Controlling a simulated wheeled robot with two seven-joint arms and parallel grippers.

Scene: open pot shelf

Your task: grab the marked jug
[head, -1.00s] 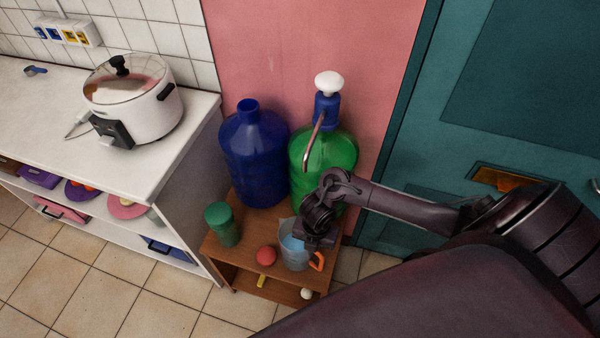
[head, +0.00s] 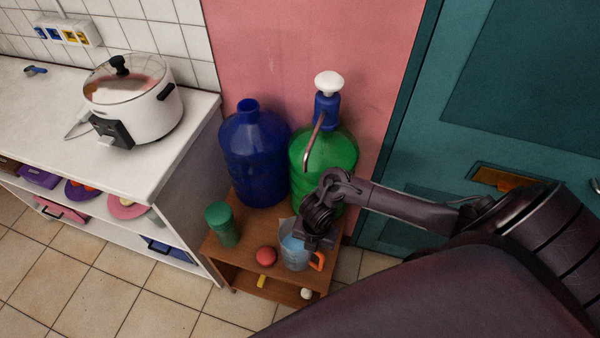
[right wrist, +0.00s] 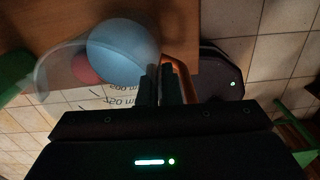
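The marked jug (head: 294,259) is a clear jug with an orange handle (head: 318,261). It stands upright at the front right of the low wooden shelf's top, with a light blue ball (right wrist: 123,50) inside. In the right wrist view its wall (right wrist: 98,92) carries dark volume marks. My right gripper (head: 316,240) is down at the jug's handle side. In the right wrist view its fingers (right wrist: 160,85) are close together with a narrow gap, against the jug beside the handle. The exact contact is dark and partly hidden. My left gripper is out of view.
On the wooden shelf (head: 243,262) stand a green tumbler (head: 222,226), a red ball (head: 266,256), a blue bottle (head: 254,158) and a green bottle (head: 330,153) with a pump. A white ball (head: 306,293) and yellow item (head: 261,281) lie below. A white counter (head: 60,110) is left.

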